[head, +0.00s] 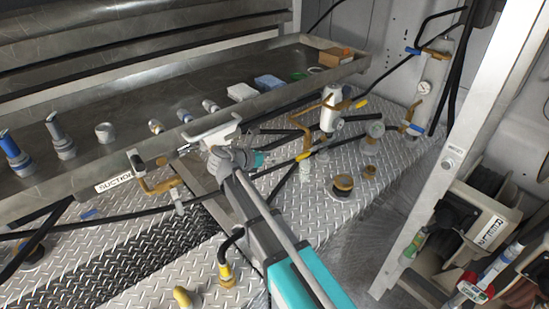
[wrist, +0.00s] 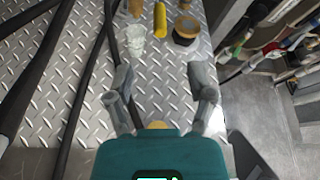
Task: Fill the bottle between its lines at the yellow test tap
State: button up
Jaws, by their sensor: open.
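A clear, ribbed, bottle-like vessel (wrist: 135,40) shows near the top of the wrist view, on the diamond plate. I cannot make out lines or a liquid level on it. A yellow tap handle (wrist: 160,20) is just right of it. In the head view a yellow handle (head: 303,156) sits on a brass tap, with a pale piece below it that I cannot identify surely. My gripper (wrist: 160,105) is open and empty, its grey fingers apart, with the vessel beyond the fingertips.
A brass-and-black cap (wrist: 187,28) stands right of the yellow handle. A long metal tray (head: 110,180) with fittings lies at the left. Black hoses (wrist: 88,90) cross the plate. A white post (head: 440,170) and reels stand at the right.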

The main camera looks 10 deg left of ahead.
aim_at(301, 155)
jog(key=shift+d, duration=0.1)
jog(key=shift+b+x, duration=2.6)
jog(key=shift+x, duration=4.25)
grip_shut()
